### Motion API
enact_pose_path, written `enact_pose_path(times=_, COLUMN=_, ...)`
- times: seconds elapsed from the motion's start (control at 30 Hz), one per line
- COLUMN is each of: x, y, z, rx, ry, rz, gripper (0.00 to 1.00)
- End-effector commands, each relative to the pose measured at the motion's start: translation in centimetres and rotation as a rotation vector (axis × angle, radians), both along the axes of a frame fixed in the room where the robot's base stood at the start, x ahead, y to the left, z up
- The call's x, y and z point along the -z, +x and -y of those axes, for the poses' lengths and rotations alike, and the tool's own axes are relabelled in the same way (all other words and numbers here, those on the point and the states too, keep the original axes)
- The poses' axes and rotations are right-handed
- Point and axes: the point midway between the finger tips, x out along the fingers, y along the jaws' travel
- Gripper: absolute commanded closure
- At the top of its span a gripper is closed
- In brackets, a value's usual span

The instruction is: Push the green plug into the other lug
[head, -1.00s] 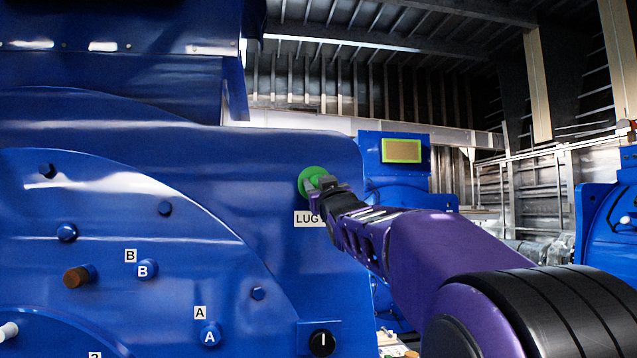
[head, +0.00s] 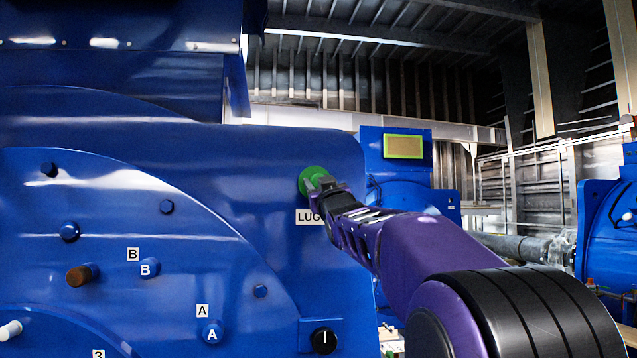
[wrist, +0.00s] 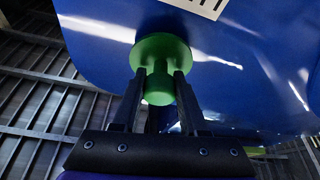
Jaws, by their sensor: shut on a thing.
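The green plug (head: 312,178) is at the upper right of the blue motor housing (head: 240,150), just above a white label reading "LUG" (head: 306,217). In the wrist view the plug (wrist: 160,50) shows a wide round flange and a narrower knob. My gripper (head: 324,186) is shut on the knob, and its two dark fingers sit on either side of it in the wrist view (wrist: 159,80). The flange is against or very close to the blue face. The lug itself is hidden behind the plug, and part of the label is hidden by my gripper.
A brown-ended peg (head: 78,276), blue knobs marked B (head: 149,267) and A (head: 212,333), and a black dial (head: 324,341) stand out from the housing at lower left and below. Another blue unit (head: 405,170) stands behind at right.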

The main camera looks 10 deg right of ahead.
Motion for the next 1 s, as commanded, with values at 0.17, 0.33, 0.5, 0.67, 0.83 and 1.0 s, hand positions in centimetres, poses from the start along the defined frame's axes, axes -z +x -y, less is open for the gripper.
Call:
enact_pose_path(times=0.17, x=-0.1, y=0.4, z=0.0, rx=0.000, ry=0.000, rz=0.002, gripper=1.00)
enact_pose_path(times=0.33, x=-0.1, y=0.9, z=0.0, rx=0.000, ry=0.000, rz=0.002, gripper=1.00)
enact_pose_path(times=0.5, x=-0.1, y=1.3, z=0.0, rx=0.001, ry=0.000, rz=0.001, gripper=1.00)
enact_pose_path(times=0.67, x=-0.1, y=1.7, z=0.0, rx=0.000, ry=0.000, rz=0.002, gripper=1.00)
enact_pose_path(times=0.83, x=-0.1, y=1.7, z=0.0, rx=0.001, ry=0.000, rz=0.001, gripper=0.32)
enact_pose_path(times=1.0, x=-0.1, y=1.7, z=0.0, rx=0.000, ry=0.000, rz=0.001, gripper=0.23)
